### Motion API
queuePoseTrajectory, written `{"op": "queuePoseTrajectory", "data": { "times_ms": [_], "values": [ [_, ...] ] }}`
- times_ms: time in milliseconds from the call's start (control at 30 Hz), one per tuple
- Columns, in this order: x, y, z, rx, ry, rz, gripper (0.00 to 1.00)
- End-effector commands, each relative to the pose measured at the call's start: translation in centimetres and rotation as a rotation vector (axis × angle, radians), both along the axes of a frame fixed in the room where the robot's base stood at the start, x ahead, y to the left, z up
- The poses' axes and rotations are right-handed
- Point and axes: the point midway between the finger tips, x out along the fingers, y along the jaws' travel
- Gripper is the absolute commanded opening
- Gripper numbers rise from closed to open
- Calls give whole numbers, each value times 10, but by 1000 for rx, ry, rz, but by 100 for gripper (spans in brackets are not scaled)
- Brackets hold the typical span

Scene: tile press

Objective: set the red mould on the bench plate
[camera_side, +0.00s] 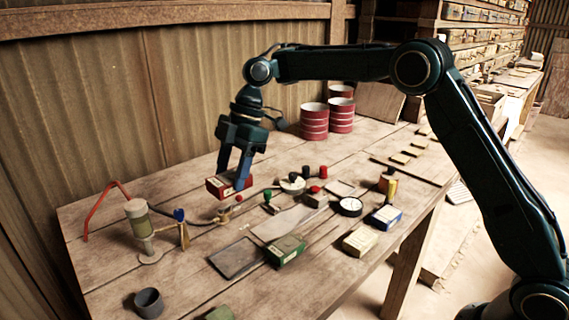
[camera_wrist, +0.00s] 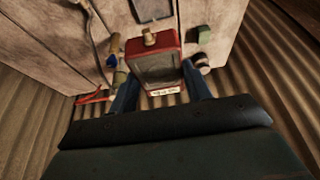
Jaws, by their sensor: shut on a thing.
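The red mould (camera_side: 231,189) is a red box with a dark recessed face and a pale label. My gripper (camera_side: 232,177) is shut on it, with a blue finger at each side, and appears to hold it above the bench. The wrist view shows the mould (camera_wrist: 158,66) between the fingers, with a brass-coloured knob at its far end. A dark flat rectangular plate (camera_side: 236,257), which looks like the bench plate, lies on the bench nearer the side camera. Nothing rests on it. Part of it also shows at the top of the wrist view (camera_wrist: 150,9).
A green box (camera_side: 286,250) lies right beside the dark plate. A pump-like stand (camera_side: 139,226) with a red hose is at the left, and a dark cup (camera_side: 149,302) is in front. A pale grey sheet (camera_side: 284,222), small knobs and a gauge (camera_side: 350,207) lie to the right. Red drums (camera_side: 315,122) stand behind.

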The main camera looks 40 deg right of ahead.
Motion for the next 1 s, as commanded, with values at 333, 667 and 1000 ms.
{"op": "queuePoseTrajectory", "data": {
  "times_ms": [333,667,1000],
  "values": [
    [11,-30,-30,7,7,-6,17],
    [21,-97,-94,8,5,-8,17],
    [20,-134,-129,-1,-2,-1,17]
  ]
}}
